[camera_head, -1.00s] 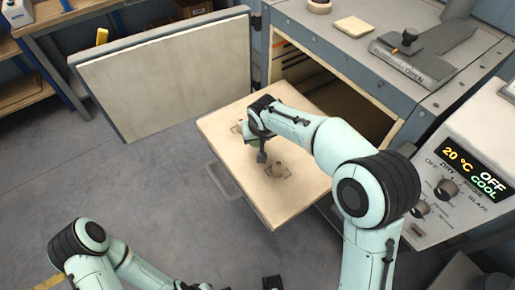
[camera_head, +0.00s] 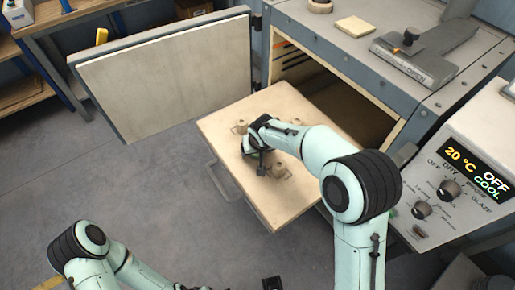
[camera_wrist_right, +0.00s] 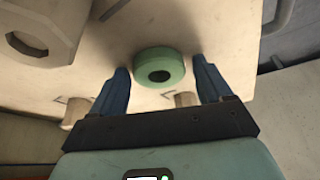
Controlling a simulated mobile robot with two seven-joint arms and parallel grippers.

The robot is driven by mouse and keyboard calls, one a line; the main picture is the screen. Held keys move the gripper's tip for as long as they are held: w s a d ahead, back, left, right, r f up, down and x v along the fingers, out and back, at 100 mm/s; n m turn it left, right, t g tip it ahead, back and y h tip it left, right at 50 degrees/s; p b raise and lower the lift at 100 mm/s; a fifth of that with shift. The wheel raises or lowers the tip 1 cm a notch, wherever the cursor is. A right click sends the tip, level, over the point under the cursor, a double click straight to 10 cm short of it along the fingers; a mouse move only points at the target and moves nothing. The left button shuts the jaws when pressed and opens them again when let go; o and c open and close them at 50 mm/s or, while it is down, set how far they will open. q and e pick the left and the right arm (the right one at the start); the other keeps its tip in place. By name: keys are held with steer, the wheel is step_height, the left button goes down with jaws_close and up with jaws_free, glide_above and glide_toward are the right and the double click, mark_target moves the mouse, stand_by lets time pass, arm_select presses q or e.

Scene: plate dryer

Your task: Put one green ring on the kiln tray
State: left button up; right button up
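The kiln tray (camera_head: 290,204) is a pale slab pulled out in front of the kiln, with several clay-coloured pieces on it. A green ring (camera_wrist_right: 160,68) shows in the right wrist view, seemingly lying on the tray. My right gripper (camera_wrist_right: 162,85) is open, with one blue finger on each side of the ring and visible gaps to both. In the head view the right gripper (camera_head: 259,166) is low over the middle of the tray, and my arm hides most of the ring. My left arm is at the bottom left; a dark part, perhaps my left gripper (camera_head: 272,283), shows at the bottom edge.
A clay piece (camera_head: 239,127) stands on the tray's far left part, and another (camera_head: 279,171) close to my right gripper. A large hexagonal piece (camera_wrist_right: 45,30) is at the wrist view's upper left. The kiln door (camera_head: 170,75) stands open. The control panel (camera_head: 455,180) is at right.

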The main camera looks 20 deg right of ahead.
stand_by(0.3)
steer(key=shift+r, duration=0.35)
steer(key=v, duration=1.1)
steer(key=shift+s+r+p, duration=0.15)
steer(key=shift+r+p, duration=0.15)
steer(key=shift+r, duration=0.05)
